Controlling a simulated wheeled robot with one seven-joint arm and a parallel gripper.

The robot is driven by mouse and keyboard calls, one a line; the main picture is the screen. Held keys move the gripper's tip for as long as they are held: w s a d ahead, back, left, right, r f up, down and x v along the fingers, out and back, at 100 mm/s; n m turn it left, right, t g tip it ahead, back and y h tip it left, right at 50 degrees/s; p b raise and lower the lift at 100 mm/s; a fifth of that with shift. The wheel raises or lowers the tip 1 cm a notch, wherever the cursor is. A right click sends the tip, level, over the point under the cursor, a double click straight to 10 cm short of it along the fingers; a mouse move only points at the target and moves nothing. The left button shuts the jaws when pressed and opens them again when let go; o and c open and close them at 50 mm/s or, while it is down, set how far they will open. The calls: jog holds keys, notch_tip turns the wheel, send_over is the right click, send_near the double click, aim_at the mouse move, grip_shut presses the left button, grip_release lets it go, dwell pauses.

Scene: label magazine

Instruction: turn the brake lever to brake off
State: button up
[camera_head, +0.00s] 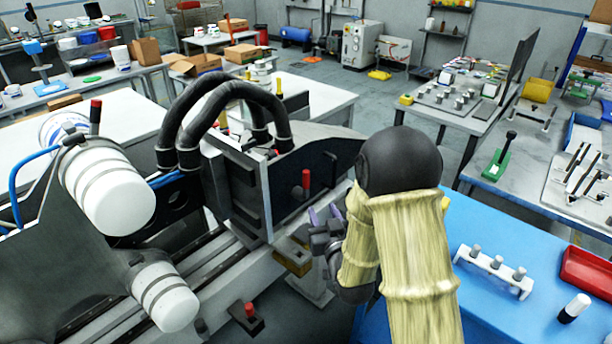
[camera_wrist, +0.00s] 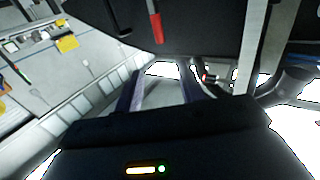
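A red-handled lever (camera_head: 306,180) stands upright on the dark side of the machine; a red handle also hangs near the top of the wrist view (camera_wrist: 155,27). Another red-topped lever (camera_head: 250,310) sits low on a dark block at the machine's front. I cannot tell from markings which one is the brake lever. My gripper (camera_head: 325,214) is just below and to the right of the upright red lever, apart from it. In the wrist view its two purple-dark fingers (camera_wrist: 164,78) are spread with nothing between them.
The label magazine machine (camera_head: 310,155) with thick black hoses fills the left and middle. A brass-coloured block (camera_head: 292,256) lies close below my gripper. A blue-topped table (camera_head: 470,225) with a white peg rack (camera_head: 493,270) and a red tray (camera_head: 588,272) is at the right.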

aim_at(307, 175)
dwell(0.3)
jog(key=p+x, duration=0.4)
jog(key=x, duration=1.3)
jog(key=shift+w+a+p, duration=0.1)
jog(key=shift+w+p, duration=0.05)
jog(key=shift+p, duration=0.25)
grip_shut()
